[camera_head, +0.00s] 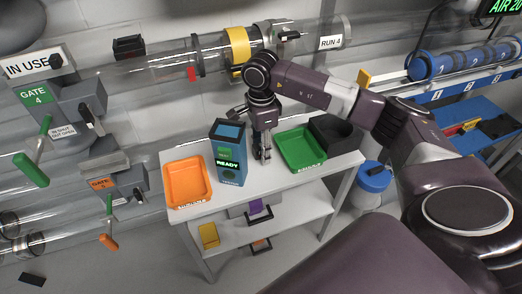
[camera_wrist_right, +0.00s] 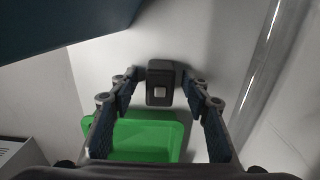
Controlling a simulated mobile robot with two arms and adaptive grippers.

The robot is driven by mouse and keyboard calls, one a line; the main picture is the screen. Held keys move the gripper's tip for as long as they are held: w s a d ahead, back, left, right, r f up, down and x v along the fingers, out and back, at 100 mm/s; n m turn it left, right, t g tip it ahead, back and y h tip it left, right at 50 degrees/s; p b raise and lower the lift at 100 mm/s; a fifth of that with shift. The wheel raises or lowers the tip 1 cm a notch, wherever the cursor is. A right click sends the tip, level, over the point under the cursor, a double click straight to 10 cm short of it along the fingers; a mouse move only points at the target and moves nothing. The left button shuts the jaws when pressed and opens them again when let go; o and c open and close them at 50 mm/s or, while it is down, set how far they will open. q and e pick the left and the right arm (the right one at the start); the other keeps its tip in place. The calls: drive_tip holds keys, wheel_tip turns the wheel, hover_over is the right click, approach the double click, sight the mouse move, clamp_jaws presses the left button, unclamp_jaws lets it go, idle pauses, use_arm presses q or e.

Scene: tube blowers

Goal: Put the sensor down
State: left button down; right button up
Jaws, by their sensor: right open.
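The sensor (camera_wrist_right: 160,82), a small dark grey block with a light square on its face, shows in the right wrist view between the fingers of my right gripper (camera_wrist_right: 161,95). The fingers stand apart on either side of it, and no clear grip on it shows. It appears to rest on the white tabletop. In the head view my right gripper (camera_head: 262,156) points down at the table (camera_head: 272,183), between the blue READY box (camera_head: 229,165) and the green tray (camera_head: 302,150). The sensor is hard to pick out there. My left gripper is not in view.
An orange tray (camera_head: 187,183) stands at the table's left end. A black bin (camera_head: 337,134) stands behind the green tray at the right. Clear tubes with a yellow collar (camera_head: 238,46) run along the wall behind. A narrow strip of tabletop is bare before the gripper.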

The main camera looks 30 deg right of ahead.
drive_tip(key=shift+c, duration=0.4)
clamp_jaws()
drive_tip(key=shift+r, duration=0.15)
